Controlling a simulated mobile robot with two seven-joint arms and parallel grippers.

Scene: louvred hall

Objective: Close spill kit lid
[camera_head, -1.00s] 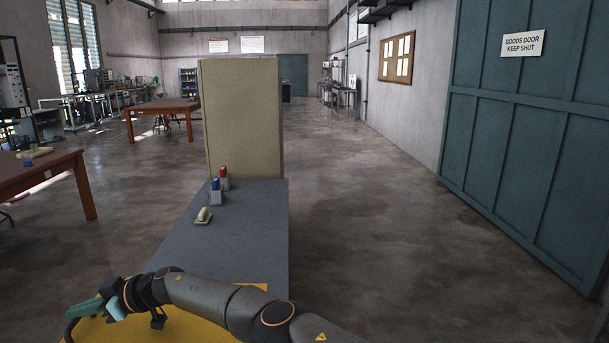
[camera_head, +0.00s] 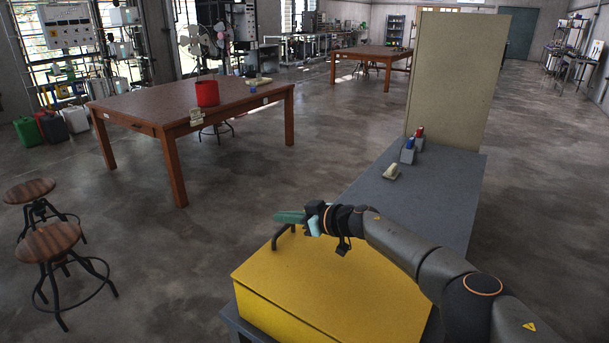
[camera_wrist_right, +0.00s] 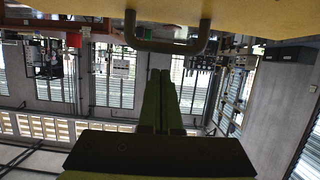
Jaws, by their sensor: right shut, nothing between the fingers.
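The yellow spill kit box (camera_head: 270,310) sits at the near end of a grey bench. Its yellow lid (camera_head: 345,285) appears to lie flat on top, with no gap that I can see; my right arm covers part of it. A dark bar handle (camera_head: 280,238) stands on the lid's left edge, and it also shows in the wrist view (camera_wrist_right: 167,45). My right gripper (camera_head: 290,217) is shut and empty, with green fingers pointing left just above or beside the handle; I cannot tell if they touch. In the wrist view the fingertips (camera_wrist_right: 160,72) are apart from the handle.
The grey bench (camera_head: 440,190) carries a cream block (camera_head: 391,172) and small holders with blue and red tops. A tall beige panel (camera_head: 455,75) stands behind. A brown table (camera_head: 190,105) with a red bucket (camera_head: 207,93) and stools (camera_head: 50,242) are left; floor between is clear.

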